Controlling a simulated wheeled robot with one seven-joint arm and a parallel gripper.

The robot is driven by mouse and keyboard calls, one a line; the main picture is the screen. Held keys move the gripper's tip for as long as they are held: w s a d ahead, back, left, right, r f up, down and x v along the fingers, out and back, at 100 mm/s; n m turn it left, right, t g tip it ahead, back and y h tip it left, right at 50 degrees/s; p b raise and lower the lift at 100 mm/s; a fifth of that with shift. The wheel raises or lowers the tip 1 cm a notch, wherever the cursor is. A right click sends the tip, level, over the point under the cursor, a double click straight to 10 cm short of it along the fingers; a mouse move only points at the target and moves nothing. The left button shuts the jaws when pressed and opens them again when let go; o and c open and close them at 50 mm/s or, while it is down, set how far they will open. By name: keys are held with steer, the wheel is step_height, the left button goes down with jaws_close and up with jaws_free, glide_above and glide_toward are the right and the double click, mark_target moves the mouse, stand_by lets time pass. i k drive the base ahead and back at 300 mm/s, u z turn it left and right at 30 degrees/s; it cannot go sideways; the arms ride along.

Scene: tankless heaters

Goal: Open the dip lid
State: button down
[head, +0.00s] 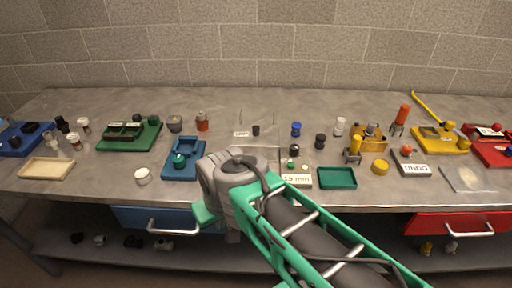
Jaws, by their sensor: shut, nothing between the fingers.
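No part on the bench can be surely told as the dip lid. A flat pale metal panel (264,152) sits mid-bench, partly hidden behind my arm, with a small label (241,134) and thin upright rods behind it. I cannot tell whether this panel is the lid or whether it is open. My arm rises from the lower right and bends in front of the bench's middle. Its grey joint covers part of the bench's front edge. My gripper's fingers do not show.
Left of my arm are a blue fixture (183,164) and a green tray (117,144). To the right are a "15 min" box (297,181), a teal tray (337,178), an "UNDO" box (411,169) and a yellow tray (441,142). Blue (140,217) and red drawers (453,223) are below.

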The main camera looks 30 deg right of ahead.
mark_target(244, 135)
steer(key=z, duration=0.5)
steer(key=k, duration=1.2)
steer(key=u, duration=0.3)
steer(key=i, duration=0.7)
steer(key=u, duration=0.4)
steer(key=i, duration=0.75)
steer(key=z, duration=0.2)
